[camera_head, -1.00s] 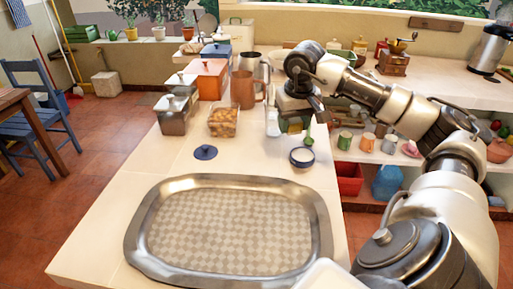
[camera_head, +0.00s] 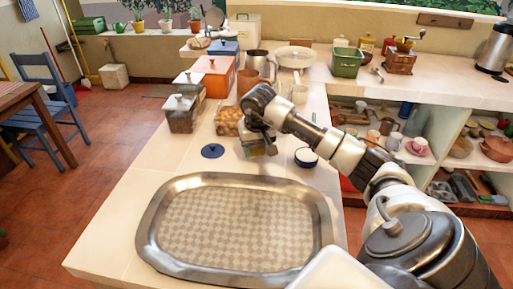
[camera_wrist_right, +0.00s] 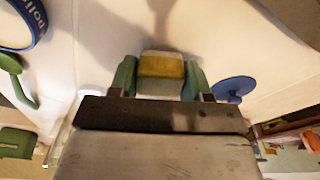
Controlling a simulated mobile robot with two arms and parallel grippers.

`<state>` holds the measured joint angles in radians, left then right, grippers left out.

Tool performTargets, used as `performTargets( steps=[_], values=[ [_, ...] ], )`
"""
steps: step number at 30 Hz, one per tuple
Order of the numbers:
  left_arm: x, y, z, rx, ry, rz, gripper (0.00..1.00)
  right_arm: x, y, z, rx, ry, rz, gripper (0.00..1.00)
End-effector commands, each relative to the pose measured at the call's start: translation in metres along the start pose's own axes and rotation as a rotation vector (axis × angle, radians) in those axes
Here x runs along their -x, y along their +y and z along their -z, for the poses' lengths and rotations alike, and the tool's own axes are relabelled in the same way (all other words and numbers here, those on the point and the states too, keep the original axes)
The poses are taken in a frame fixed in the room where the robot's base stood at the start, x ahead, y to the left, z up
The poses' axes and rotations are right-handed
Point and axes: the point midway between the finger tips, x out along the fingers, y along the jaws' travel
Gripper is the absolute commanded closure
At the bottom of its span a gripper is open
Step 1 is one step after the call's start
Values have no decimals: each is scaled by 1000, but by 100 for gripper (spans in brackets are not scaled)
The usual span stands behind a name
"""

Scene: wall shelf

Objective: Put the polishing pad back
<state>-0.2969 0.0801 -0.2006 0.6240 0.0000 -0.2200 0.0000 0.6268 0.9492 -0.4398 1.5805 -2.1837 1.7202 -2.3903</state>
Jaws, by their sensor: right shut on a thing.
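My right gripper (camera_head: 268,148) is low over the white counter, left of the tin. In the right wrist view its green fingers (camera_wrist_right: 158,78) are shut on a small block with a yellow top and a pale lower layer, which I take to be the polishing pad (camera_wrist_right: 160,66). The pad's far side is hidden. A round tin with a blue rim (camera_head: 306,157) stands right of the gripper; it also shows in the right wrist view (camera_wrist_right: 22,25) with lettering. A blue lid (camera_head: 212,151) lies left of the gripper, also in the right wrist view (camera_wrist_right: 234,88). My left gripper is not in view.
A large metal tray (camera_head: 165,250) fills the counter's front. A glass container of brown pieces (camera_head: 229,122), canisters (camera_head: 180,115) and an orange box (camera_head: 213,76) stand behind and left. A curved green object (camera_wrist_right: 18,82) lies near the tin. Bare counter lies around the lid.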

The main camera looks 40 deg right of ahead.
Motion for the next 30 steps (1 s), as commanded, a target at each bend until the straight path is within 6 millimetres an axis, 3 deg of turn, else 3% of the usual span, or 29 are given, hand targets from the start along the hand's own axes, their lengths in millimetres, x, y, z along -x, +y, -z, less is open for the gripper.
performTargets(
  steps=[14, 15, 19, 30],
  values=[
    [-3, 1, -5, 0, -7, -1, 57, -13, 1, -2, 0, 2, -1, 78],
    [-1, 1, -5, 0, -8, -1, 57, -11, 1, -2, 0, 2, 0, 46],
    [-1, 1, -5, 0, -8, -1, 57, -11, 1, -2, 0, 1, 0, 27],
    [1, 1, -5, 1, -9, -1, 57, -4, 1, -1, 0, 3, 0, 27]
  ],
)
